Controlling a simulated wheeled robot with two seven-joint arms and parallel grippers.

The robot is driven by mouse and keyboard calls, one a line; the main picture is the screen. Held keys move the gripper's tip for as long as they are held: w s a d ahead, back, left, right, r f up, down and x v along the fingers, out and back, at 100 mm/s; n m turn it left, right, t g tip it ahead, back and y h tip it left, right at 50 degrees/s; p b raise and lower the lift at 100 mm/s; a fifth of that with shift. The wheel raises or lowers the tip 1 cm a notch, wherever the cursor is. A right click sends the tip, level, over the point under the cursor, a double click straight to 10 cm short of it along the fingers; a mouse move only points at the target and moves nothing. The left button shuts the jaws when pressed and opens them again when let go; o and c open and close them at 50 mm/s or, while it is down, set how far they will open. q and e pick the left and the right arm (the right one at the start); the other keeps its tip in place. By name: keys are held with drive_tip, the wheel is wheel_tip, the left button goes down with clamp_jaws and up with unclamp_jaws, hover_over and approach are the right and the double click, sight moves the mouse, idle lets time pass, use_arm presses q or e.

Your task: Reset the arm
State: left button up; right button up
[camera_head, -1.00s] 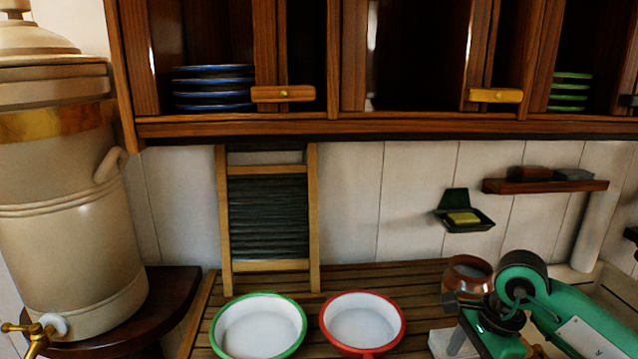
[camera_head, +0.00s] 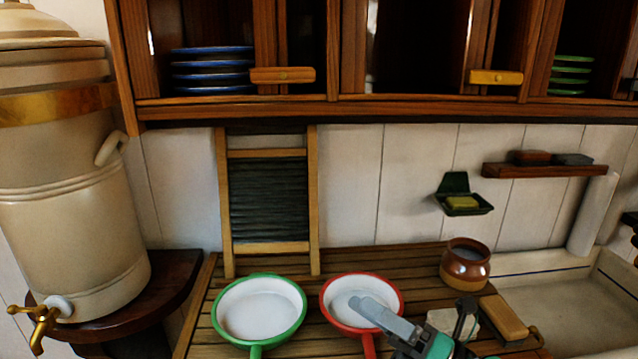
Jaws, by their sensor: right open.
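My right gripper (camera_head: 366,308) is open and comes in from the bottom edge. Its grey fingers show over the white inside of the red-rimmed pan (camera_head: 337,321); I cannot tell whether they touch it. Nothing shows between the fingers. Part of my green right arm shows behind it at the bottom edge. My left gripper is not in view.
A green-rimmed pan (camera_head: 259,315) stands left on the slatted board (camera_head: 325,267), before a washboard (camera_head: 267,201). A brown jar (camera_head: 466,258), a pale block and a wooden brush (camera_head: 503,316) lie right, beside the sink (camera_head: 575,310). A large urn (camera_head: 70,200) stands left.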

drive_tip(key=w+d+f+m+t+h, duration=0.2)
drive_tip(key=d+f+m+t+h, duration=0.15)
drive_tip(key=m+t+h, duration=0.55)
drive_tip(key=w+d+f+m+t+h, duration=0.25)
drive_tip(key=d+m+h, duration=0.25)
drive_tip(key=m, duration=0.7)
drive_tip(key=s+d+f+m+g+h, duration=0.2)
drive_tip(key=d+f+m+g+h, duration=0.15)
drive_tip(key=f+m, duration=0.3)
drive_tip(key=s+d+f+m+g+h, duration=0.25)
drive_tip(key=d+f+m+h, duration=0.2)
drive_tip(key=f, duration=0.35)
drive_tip(key=s+a+f+m+g, duration=0.1)
drive_tip(key=s+f+m+g, duration=0.2)
drive_tip(key=s+f+g, duration=0.5)
drive_tip(key=s+f+m+g, duration=0.25)
drive_tip(key=s+f, duration=0.35)
drive_tip(key=s, duration=0.6)
wheel_tip(320, 180, down, 32)
drive_tip(key=r+g, duration=0.1)
drive_tip(key=g, duration=0.1)
drive_tip(key=s+d+f+g, duration=0.1)
drive_tip(key=s+d+f, duration=0.2)
drive_tip(key=s+f, duration=1.6)
drive_tip(key=shift+s+f+y, duration=0.2)
drive_tip(key=shift+f+y, duration=0.1)
drive_tip(key=shift+f, duration=0.3)
drive_tip(key=shift+d+n, duration=0.1)
drive_tip(key=shift+n, duration=0.15)
drive_tip(key=shift+c, duration=0.3)
